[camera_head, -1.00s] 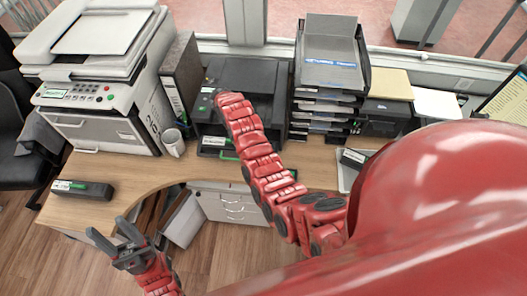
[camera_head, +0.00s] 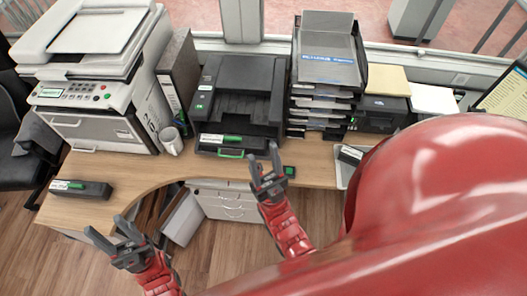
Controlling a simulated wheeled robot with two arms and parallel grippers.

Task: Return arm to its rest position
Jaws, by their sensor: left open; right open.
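My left gripper (camera_head: 110,238) is open and empty at the lower left, over the floor in front of the desk's curved edge. My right gripper (camera_head: 262,160) is open with nothing seen between its fingers. Its arm comes up from the lower middle, and its fingers show against the desk's front edge, just below the black printer (camera_head: 238,100). A large red part of my own body fills the lower right and hides that side of the desk.
The desk (camera_head: 120,180) carries a white copier (camera_head: 95,75), a binder (camera_head: 177,70), a white mug (camera_head: 171,141), stacked trays (camera_head: 325,75) and a black box with a green label (camera_head: 80,189). A small dark item (camera_head: 289,171) lies by the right gripper.

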